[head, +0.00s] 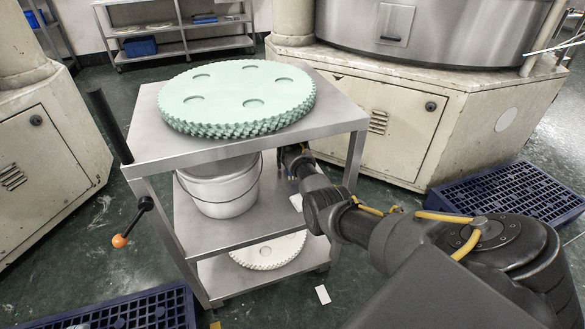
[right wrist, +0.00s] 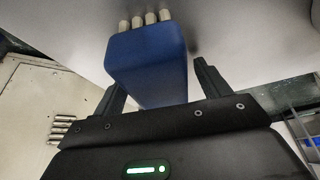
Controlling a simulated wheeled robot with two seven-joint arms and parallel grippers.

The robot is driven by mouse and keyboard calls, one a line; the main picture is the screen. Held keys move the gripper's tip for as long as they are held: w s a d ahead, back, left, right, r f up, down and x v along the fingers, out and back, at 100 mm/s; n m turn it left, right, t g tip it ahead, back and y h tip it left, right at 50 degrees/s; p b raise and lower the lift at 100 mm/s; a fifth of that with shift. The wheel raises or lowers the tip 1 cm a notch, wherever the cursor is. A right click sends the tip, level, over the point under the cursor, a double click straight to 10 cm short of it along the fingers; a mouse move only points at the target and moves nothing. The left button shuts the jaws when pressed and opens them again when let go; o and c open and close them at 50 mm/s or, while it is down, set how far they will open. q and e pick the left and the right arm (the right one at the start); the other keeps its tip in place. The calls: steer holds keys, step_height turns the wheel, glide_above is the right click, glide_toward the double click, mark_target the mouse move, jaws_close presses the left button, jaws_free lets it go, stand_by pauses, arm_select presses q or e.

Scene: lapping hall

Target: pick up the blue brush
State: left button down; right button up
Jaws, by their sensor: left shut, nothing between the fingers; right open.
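In the right wrist view the blue brush (right wrist: 147,68) is a blue block with several pale tufts along its far end. My right gripper (right wrist: 160,82) is open, with one finger on each side of the brush in the picture. I cannot tell whether a finger touches it. In the head view my right arm (head: 345,215) comes in from the lower right and reaches under the top of the steel cart (head: 335,108). The cart top hides the brush and the gripper's fingers there. I cannot make out my left gripper or arm in the head view.
A pale green toothed disc (head: 235,92) lies on the cart top. A grey bucket (head: 222,190) stands on the middle shelf, beside my arm. A white toothed disc (head: 268,250) lies on the bottom shelf. Blue pallets (head: 510,195) lie on the floor on both sides.

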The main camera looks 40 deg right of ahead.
steer(key=shift+f, duration=0.2)
stand_by(0.6)
steer(key=c, duration=1.1)
